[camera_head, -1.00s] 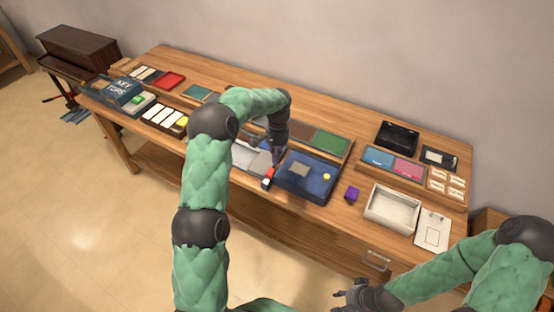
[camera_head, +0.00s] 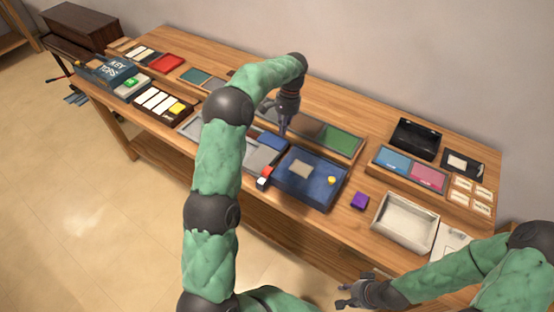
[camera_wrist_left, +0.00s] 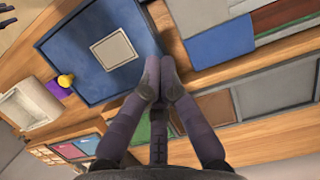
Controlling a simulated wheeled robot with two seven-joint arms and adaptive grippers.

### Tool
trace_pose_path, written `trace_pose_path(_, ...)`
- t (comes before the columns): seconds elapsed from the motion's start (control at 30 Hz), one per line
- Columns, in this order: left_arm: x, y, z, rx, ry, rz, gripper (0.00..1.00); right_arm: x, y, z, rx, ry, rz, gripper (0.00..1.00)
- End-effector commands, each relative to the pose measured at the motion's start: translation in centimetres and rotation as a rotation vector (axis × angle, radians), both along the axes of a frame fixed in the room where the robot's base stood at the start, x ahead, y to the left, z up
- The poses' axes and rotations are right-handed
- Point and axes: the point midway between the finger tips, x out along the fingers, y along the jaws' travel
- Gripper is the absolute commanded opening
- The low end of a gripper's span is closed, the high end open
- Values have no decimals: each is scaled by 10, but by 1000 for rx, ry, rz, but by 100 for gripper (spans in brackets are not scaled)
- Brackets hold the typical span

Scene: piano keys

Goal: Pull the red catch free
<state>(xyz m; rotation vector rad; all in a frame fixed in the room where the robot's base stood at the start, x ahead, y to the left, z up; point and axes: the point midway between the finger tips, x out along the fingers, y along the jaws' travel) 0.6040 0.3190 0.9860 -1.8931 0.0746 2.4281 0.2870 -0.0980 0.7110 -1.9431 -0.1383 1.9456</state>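A small red block (camera_head: 267,171), the likeliest red catch, sits at the front left edge of the blue tray (camera_head: 325,198), with a white and black piece (camera_head: 262,183) just in front of it. It does not show in the left wrist view. My left gripper (camera_head: 282,133) points down above the back left of the tray, apart from the red block. In the left wrist view its fingertips (camera_wrist_left: 160,70) are together with nothing seen between them, beside the blue tray (camera_wrist_left: 75,47). My right gripper (camera_head: 345,295) hangs in front of the table, fingers spread and empty.
The tray holds a beige square (camera_head: 301,169) and a yellow knob (camera_head: 332,181). A purple cube (camera_head: 359,201) and a white open box (camera_head: 376,219) stand to its right. A raised rack with a green panel (camera_head: 342,142) lies behind; grey trays (camera_head: 193,127) lie left.

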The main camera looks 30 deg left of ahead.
Motion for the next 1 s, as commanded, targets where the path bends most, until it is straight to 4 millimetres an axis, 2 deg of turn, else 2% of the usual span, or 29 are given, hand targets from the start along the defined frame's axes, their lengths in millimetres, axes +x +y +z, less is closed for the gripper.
trace_pose_path(0.03, 0, 0, -7, 0, -1, 0, 0, 0, 0, -7, 0, 0, 0, 40)
trace_pose_path(0.1, 0, 0, -8, 0, -1, 0, 0, 0, 0, -9, 0, 0, 0, 40)
trace_pose_path(0.57, -1, 0, -12, 0, -1, 0, 0, 0, 0, -9, 0, 0, 0, 40)
trace_pose_path(0.77, -8, 1, -38, 0, 2, -1, 0, 0, 0, -18, 0, 0, 0, 40)
trace_pose_path(1.0, -18, 2, -82, 0, 1, 1, 0, 0, 0, -31, 0, 0, 0, 40)
